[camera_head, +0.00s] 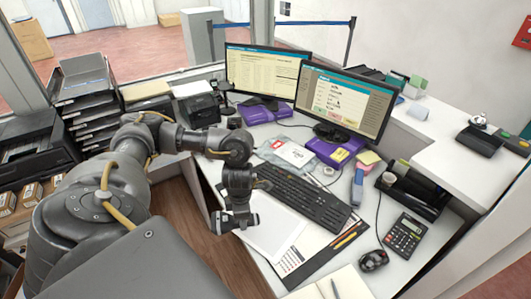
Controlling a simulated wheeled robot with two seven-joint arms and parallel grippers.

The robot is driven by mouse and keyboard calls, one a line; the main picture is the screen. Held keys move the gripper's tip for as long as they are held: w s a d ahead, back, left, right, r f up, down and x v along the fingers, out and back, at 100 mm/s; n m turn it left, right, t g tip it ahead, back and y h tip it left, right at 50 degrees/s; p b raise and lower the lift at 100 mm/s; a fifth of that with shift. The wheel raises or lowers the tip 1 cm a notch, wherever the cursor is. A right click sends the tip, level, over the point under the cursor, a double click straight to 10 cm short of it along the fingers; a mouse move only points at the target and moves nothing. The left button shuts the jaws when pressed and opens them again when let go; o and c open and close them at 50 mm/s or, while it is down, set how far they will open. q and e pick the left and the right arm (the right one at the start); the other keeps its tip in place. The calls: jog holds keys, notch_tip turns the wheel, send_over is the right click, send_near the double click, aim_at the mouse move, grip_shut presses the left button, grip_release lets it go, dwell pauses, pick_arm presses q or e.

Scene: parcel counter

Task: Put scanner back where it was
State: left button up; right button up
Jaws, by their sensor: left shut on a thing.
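My left gripper (238,214) hangs at the front left edge of the desk, beside the white sheet or pad. It is shut on a small dark thing, which I take to be the scanner (222,222). Most of it is hidden by the fingers, so its shape is hard to tell. It is held near the desk edge, above the wooden floor side. My right gripper is not in view. No empty scanner stand can be clearly made out.
A black keyboard (304,198), a blue-grey handheld item (357,187), a calculator (405,234) and a mouse (373,260) lie on the desk. Two monitors (345,103) stand behind. A black label printer (200,109) and stacked trays (85,95) are at the left.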

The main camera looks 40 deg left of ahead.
pick_arm(q)
jog(key=w+f, duration=0.2)
jog(key=w, duration=0.1)
jog(key=w+f, duration=0.3)
jog(key=w, duration=0.1)
jog(key=w+d+f+b, duration=0.1)
jog(key=w+f, duration=0.2)
jog(key=shift+w, duration=0.2)
jog(key=shift+w+f, duration=0.1)
jog(key=shift+f, duration=0.25)
notch_tip(320, 180, down, 2)
jog(key=shift+p, duration=0.4)
jog(key=shift+a+f, duration=0.1)
jog(key=shift+f, duration=0.35)
